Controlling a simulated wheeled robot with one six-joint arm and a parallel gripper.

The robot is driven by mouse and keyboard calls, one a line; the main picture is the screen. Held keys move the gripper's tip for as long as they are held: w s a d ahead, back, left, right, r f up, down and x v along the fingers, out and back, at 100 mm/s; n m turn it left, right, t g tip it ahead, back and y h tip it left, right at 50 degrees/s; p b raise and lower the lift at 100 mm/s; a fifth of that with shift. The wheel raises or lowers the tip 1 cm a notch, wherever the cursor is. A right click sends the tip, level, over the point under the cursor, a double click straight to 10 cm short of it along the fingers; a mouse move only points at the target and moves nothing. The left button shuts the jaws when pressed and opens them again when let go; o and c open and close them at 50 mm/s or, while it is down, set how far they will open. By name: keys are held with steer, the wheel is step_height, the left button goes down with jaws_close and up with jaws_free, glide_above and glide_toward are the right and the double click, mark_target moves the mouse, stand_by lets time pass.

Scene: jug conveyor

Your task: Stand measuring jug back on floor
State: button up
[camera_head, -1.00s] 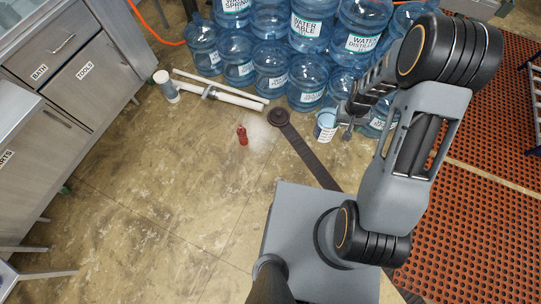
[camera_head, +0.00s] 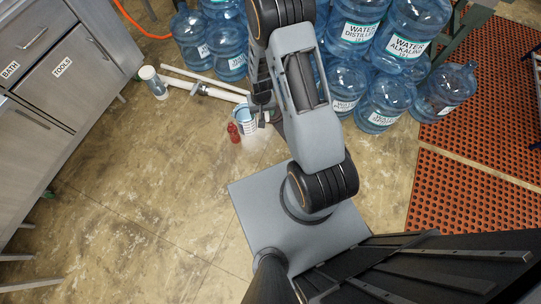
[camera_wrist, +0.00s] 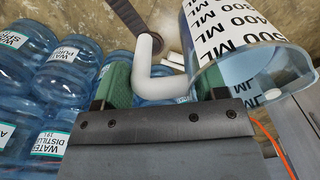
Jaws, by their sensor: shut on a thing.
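The measuring jug (camera_head: 247,128) is clear with a white ML label and a bluish open top. It is held just right of the small red bottle in the head view; whether it touches the floor I cannot tell. In the wrist view the jug (camera_wrist: 232,28) fills the upper right, tilted in the picture. Its white handle (camera_wrist: 148,62) lies between the green finger pads. My gripper (camera_wrist: 162,86) is shut on this handle. In the head view my arm hides most of my gripper (camera_head: 263,112).
The red bottle (camera_head: 233,132) stands close to the jug. Large water bottles (camera_head: 385,100) crowd the back. Steel cabinets (camera_head: 75,80) line the left. The floor (camera_head: 150,200) at front left is clear.

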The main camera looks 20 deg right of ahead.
steer(key=s+d+f+m+b, duration=0.1)
steer(key=s+f+m+b, duration=0.45)
steer(key=f, duration=0.85)
steer(key=s+d+f+b, duration=0.1)
steer(key=s+f+b, duration=0.2)
steer(key=f+b, duration=0.75)
steer(key=s+d+f+m+b, duration=0.15)
steer(key=s+f+b, duration=0.3)
steer(key=f, duration=1.15)
steer(key=w+d+f+b, duration=0.6)
steer(key=w+d+f, duration=0.1)
steer(key=w+f, duration=0.2)
steer(key=shift+w+d+f+m, duration=0.2)
steer(key=shift+w+d+m, duration=0.2)
steer(key=shift+w, duration=0.5)
steer(key=shift+w+d+f+b, duration=0.15)
steer(key=shift+f+b, duration=0.3)
steer(key=shift+f, duration=0.5)
steer(key=shift+w+d+f+b, duration=0.15)
steer(key=shift+f+b, duration=0.25)
steer(key=shift+f, duration=0.55)
steer(key=shift+a+f, duration=0.1)
steer(key=shift+f, duration=0.05)
steer(key=o, duration=1.4)
steer(key=shift+c, duration=0.2)
